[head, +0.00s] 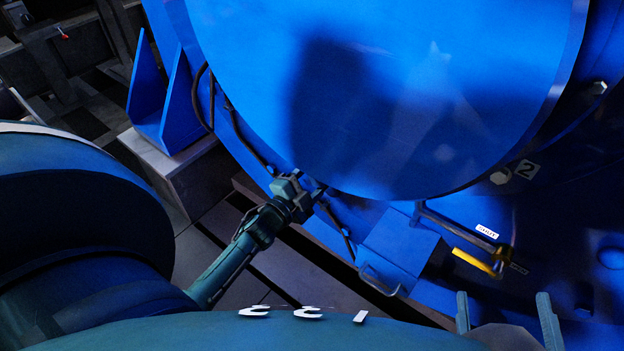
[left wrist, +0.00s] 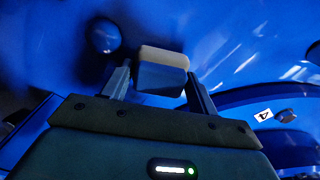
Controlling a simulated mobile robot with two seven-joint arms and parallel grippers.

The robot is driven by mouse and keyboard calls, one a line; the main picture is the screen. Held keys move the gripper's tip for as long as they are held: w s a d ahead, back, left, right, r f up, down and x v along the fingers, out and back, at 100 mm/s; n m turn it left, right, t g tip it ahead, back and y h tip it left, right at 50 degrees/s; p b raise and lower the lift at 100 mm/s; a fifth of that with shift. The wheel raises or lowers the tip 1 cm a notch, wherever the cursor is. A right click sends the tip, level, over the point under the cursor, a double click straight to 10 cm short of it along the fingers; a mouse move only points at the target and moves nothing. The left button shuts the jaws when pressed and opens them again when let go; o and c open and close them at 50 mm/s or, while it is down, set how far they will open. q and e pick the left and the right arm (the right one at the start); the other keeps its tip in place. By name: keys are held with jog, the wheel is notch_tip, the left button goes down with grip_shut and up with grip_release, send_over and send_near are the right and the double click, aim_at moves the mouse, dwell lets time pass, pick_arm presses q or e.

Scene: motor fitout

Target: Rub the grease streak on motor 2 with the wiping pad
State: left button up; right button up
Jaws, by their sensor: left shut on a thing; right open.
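My left gripper (left wrist: 158,80) is shut on the wiping pad (left wrist: 162,70), a small block with a pale top and a grey-blue lower part. Blue metal lies behind the pad; I cannot tell whether they touch. I cannot make out the grease streak. My right gripper (head: 506,318) is open and empty at the bottom right of the head view.
A lever with a yellow grip (head: 474,262) and a white tag (head: 487,231) stand out below the disc. A dark green jointed part (head: 250,236) reaches up near the disc's lower left edge.

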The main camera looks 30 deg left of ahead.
pick_arm(q)
jog(key=shift+w, duration=0.45)
jog(key=shift+d, duration=0.1)
